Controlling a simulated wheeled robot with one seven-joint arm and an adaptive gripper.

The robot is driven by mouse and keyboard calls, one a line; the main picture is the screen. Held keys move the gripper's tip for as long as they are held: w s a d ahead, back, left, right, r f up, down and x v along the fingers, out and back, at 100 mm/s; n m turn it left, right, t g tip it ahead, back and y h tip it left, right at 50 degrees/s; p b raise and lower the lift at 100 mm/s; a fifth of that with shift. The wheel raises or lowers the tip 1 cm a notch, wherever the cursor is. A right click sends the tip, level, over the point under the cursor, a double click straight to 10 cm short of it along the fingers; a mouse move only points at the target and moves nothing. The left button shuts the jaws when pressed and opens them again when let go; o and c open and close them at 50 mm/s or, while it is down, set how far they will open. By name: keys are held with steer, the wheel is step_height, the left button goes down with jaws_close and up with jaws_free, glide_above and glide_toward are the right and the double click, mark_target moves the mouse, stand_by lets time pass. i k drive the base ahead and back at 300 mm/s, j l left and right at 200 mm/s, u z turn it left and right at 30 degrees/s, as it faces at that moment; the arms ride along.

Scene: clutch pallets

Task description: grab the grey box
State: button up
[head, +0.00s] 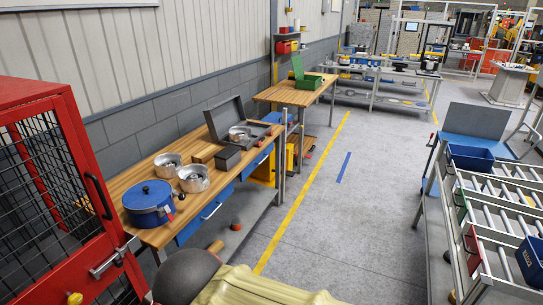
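A small dark grey box (228,158) sits on the wooden top of the near workbench, in front of an open grey case. The open grey case (222,117) has its lid raised and holds a shiny metal part (240,133). Either could be called a grey box. My gripper is not in view.
On the bench (207,214) are a blue pot (148,203), two metal pots (194,179) (168,165) and a wooden block (205,153). A red mesh cage (85,215) stands left. A roller rack (490,215) stands right. The grey aisle floor (345,220) between is clear.

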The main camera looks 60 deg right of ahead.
mark_target(226, 158)
steer(key=z, duration=1.75)
steer(key=i+z, duration=0.2)
steer(key=z, duration=0.15)
steer(key=i+j+z, duration=0.2)
steer(key=z, duration=0.15)
steer(key=i+j+z, duration=0.2)
steer(key=z, duration=0.15)
steer(key=i+j, duration=0.25)
steer(key=i+j+z, duration=0.15)
steer(key=j, duration=0.25)
steer(key=i+j, duration=0.35)
steer(key=i+j+z, duration=0.1)
steer(key=i+j, duration=0.15)
steer(key=j, duration=0.15)
steer(key=i+j+z, duration=0.1)
steer(key=j, duration=0.3)
steer(key=i, duration=0.1)
